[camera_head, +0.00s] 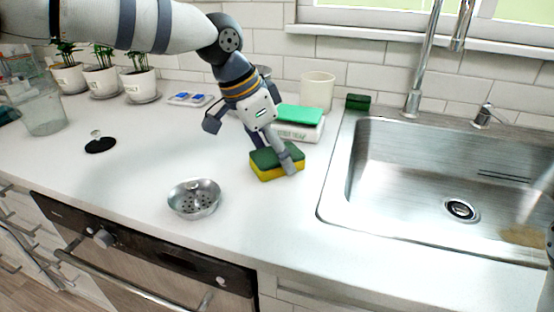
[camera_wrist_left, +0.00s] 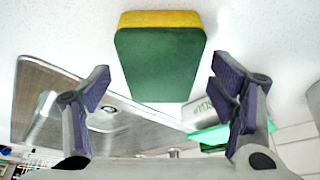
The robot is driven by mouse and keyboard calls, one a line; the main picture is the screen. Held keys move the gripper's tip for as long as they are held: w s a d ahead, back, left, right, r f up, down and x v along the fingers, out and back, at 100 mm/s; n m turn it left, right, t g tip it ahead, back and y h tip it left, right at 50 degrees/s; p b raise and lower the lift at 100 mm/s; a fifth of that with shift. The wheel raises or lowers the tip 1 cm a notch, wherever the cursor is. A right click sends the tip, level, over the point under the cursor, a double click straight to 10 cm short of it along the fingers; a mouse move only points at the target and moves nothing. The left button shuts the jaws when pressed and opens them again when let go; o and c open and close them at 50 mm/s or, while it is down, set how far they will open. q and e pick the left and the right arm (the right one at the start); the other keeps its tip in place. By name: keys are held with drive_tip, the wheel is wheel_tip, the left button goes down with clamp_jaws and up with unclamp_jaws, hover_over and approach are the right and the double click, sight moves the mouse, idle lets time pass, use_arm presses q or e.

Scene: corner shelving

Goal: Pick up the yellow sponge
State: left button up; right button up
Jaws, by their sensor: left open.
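The yellow sponge (camera_head: 277,171) with a dark green top lies on the white counter, left of the sink. In the left wrist view the sponge (camera_wrist_left: 160,60) shows its green face and a yellow edge, lying ahead of the fingertips and between their lines. My left gripper (camera_head: 272,150) is open and reaches down at the sponge; one finger overlaps its right end in the head view. In the wrist view the two fingers (camera_wrist_left: 165,80) stand apart with nothing held between them. Whether a finger touches the sponge I cannot tell.
A metal strainer bowl (camera_head: 194,199) stands in front left of the sponge. A white box (camera_head: 299,132) with a green item (camera_head: 299,115) on top and a cream cup (camera_head: 317,91) are behind. The steel sink (camera_head: 337,190) is to the right. Counter between sponge and front edge is clear.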

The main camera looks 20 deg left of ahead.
sight(275, 154)
use_arm(q)
drive_tip(key=shift+f, duration=0.25)
use_arm(e)
drive_tip(key=shift+w+r, duration=0.15)
drive_tip(key=shift+w, duration=0.05)
use_arm(q)
drive_tip(key=c, duration=0.9)
use_arm(e)
drive_tip(key=shift+s, duration=0.1)
use_arm(q)
drive_tip(key=shift+r, duration=0.15)
wheel_tip(275, 154, up, 4)
drive_tip(key=s+d+r, duration=0.1)
drive_tip(key=s+r, duration=0.3)
drive_tip(key=s, duration=0.3)
drive_tip(key=s+d+r+p, duration=0.1)
drive_tip(key=s+r, duration=0.4)
drive_tip(key=s, duration=0.1)
drive_tip(key=shift+s+d+r, duration=0.15)
drive_tip(key=shift+s+d, duration=0.15)
drive_tip(key=shift+s, duration=0.1)
use_arm(e)
drive_tip(key=shift+w+r+t, duration=0.4)
drive_tip(key=shift+w+r, duration=0.2)
drive_tip(key=shift+w, duration=0.15)
